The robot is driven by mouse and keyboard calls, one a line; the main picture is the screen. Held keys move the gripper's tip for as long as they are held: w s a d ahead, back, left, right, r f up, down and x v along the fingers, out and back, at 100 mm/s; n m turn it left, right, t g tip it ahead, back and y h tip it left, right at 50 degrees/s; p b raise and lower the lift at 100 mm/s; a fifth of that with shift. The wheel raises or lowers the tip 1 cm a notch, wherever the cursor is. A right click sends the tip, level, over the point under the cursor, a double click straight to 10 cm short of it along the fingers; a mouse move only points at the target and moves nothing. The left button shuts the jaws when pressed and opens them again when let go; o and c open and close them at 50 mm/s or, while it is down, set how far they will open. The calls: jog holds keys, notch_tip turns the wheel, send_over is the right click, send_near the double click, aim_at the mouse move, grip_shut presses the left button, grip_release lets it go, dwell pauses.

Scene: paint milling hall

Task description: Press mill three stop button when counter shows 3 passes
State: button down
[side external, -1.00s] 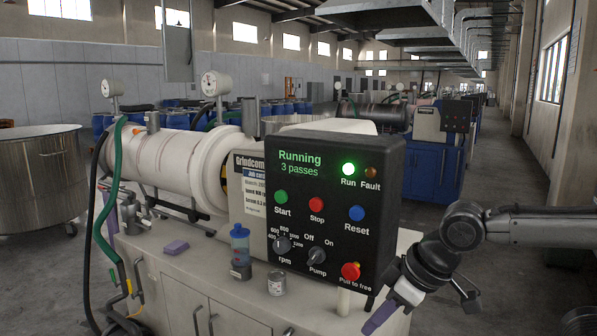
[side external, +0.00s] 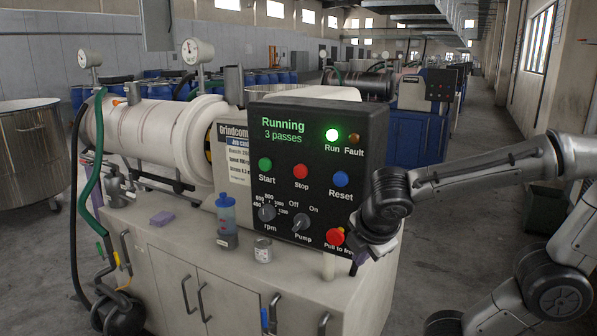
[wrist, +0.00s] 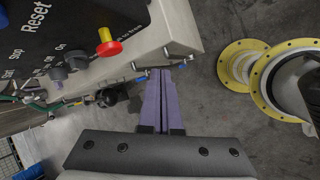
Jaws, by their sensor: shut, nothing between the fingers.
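The mill's black control panel (side external: 318,140) has a lit display (side external: 283,129) reading "Running" and "3 passes". The green Run lamp (side external: 332,135) is lit. The red Stop button (side external: 300,171) sits between the green Start button (side external: 265,164) and the blue Reset button (side external: 340,179). My gripper (side external: 358,262) is at the panel's lower right, below and right of Stop. The wrist hides most of it there. In the wrist view its purple fingers (wrist: 165,75) are shut and empty, pointing past the panel's edge over the floor. No mill number is readable.
A red mushroom button (side external: 335,236) marked "Pull to free" projects from the panel close to my gripper; the wrist view shows its yellow collar (wrist: 108,46). A blue-capped bottle (side external: 227,215) and small can (side external: 263,250) stand on the bench.

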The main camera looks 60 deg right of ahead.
jog(key=w+d+r+n+h, duration=0.2)
jog(key=w+n+h, duration=0.1)
jog(key=n, duration=0.3)
jog(key=n+t+h, duration=0.3)
jog(key=n+t, duration=0.2)
jog(key=n, duration=0.6)
send_near(297, 178)
notch_tip(297, 178, down, 5)
jog(key=s, duration=0.2)
jog(key=w+a+r+n+t, duration=0.3)
jog(key=w+a+n+t, duration=0.1)
jog(key=n, duration=0.4)
jog(key=shift+w+a+r, duration=0.15)
jog(key=shift+w+a, duration=0.6)
jog(key=shift+w, duration=0.15)
jog(key=shift+d, duration=0.15)
jog(key=shift+d, duration=4.3)
jog(key=shift+d, duration=0.15)
jog(key=shift+d, duration=0.3)
